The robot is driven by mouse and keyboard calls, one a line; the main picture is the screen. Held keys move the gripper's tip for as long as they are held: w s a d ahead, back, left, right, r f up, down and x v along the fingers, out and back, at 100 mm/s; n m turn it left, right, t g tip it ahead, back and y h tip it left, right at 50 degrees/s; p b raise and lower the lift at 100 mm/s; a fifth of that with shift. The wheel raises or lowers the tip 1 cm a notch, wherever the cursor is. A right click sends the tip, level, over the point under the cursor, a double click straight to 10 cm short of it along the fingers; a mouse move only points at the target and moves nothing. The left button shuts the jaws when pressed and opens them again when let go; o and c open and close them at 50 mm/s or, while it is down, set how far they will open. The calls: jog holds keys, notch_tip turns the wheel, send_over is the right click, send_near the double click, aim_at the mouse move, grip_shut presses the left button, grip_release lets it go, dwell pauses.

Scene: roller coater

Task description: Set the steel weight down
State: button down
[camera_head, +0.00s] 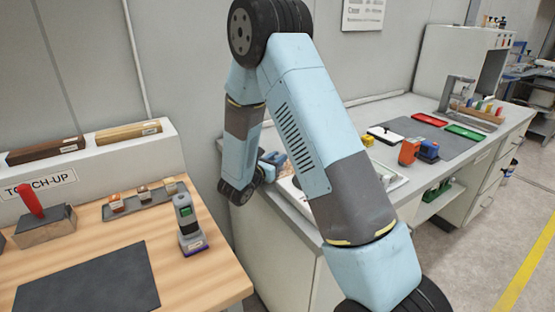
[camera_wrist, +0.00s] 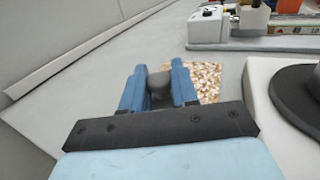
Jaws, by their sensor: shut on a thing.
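My gripper (camera_wrist: 158,68) shows in the wrist view with its two blue fingers closed around a dark grey rounded piece, the steel weight (camera_wrist: 160,81). The weight's lower part is hidden between the fingers, and I cannot tell whether it touches the surface below. A brown and white speckled patch (camera_wrist: 208,84) lies just beyond and to the right of the fingers on the grey bench top. In the head view my gripper (camera_head: 272,161) is partly hidden behind my arm, over the left end of the grey bench. The weight cannot be made out there.
A white base with a dark round disc (camera_wrist: 302,92) stands close on the right in the wrist view. A white device (camera_wrist: 207,26) is farther back. A wall runs along the left. In the head view, a wooden bench (camera_head: 200,276) is at left.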

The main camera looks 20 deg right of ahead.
jog(key=c, duration=0.9)
grip_release()
jog(key=shift+o, duration=0.2)
jog(key=shift+v, duration=3.75)
